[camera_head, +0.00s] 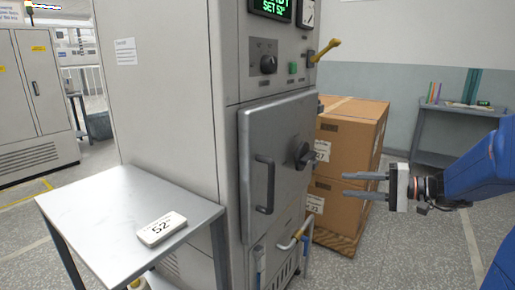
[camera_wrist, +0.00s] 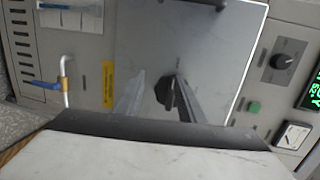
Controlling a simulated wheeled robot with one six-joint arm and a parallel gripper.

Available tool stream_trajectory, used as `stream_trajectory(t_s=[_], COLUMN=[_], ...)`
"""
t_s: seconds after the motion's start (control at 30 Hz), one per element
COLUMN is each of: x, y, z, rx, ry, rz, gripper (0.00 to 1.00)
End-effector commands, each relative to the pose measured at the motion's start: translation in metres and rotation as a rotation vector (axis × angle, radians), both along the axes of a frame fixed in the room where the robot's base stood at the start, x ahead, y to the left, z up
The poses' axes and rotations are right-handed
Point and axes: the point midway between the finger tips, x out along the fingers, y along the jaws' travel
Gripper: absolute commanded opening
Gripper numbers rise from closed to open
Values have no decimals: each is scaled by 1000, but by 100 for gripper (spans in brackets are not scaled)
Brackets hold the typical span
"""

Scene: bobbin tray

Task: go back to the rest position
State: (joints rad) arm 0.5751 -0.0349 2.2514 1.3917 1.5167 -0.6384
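My gripper (camera_head: 364,185) is at the right in the head view, held out level by the blue arm. Its two fingers point left and stand apart, with nothing between them. In the wrist view the open fingers (camera_wrist: 157,97) point at the grey door of the cabinet, with the dark door knob (camera_wrist: 166,92) behind and between them. In the head view the fingers are to the right of the knob (camera_head: 304,156), with a visible gap. The cabinet door (camera_head: 275,150) looks closed and has a dark bar handle (camera_head: 264,185).
A metal side table (camera_head: 95,205) with a white "52" block (camera_head: 161,229) stands left of the cabinet. Stacked cardboard boxes (camera_head: 350,130) stand on a pallet behind the gripper. A yellow lever (camera_head: 326,49) juts from the cabinet's upper right. A grey bench (camera_head: 440,128) stands at the back right.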

Motion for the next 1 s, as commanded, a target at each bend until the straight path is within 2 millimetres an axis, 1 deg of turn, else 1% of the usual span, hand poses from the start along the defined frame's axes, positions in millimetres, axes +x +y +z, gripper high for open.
stream_trajectory(t_s=[0.03, 0.1, 0.17, 0.2, 0.3, 0.4, 0.53, 0.7, 0.9, 1.0], x=[-17, -39, -60, -73, -106, -138, -176, -217, -251, -261], y=[21, 43, 59, 67, 84, 93, 95, 84, 60, 46], z=[-4, -15, -24, -31, -47, -63, -81, -99, -111, -113], rx=[-55, -134, -206, -253, -378, -508, -680, -906, -1158, -1263], ry=[28, 75, 111, 133, 177, 209, 228, 216, 148, 100], rz=[40, 88, 123, 144, 189, 223, 248, 253, 223, 196], gripper=[36, 36, 36, 36, 36, 36, 36, 36, 36, 36])
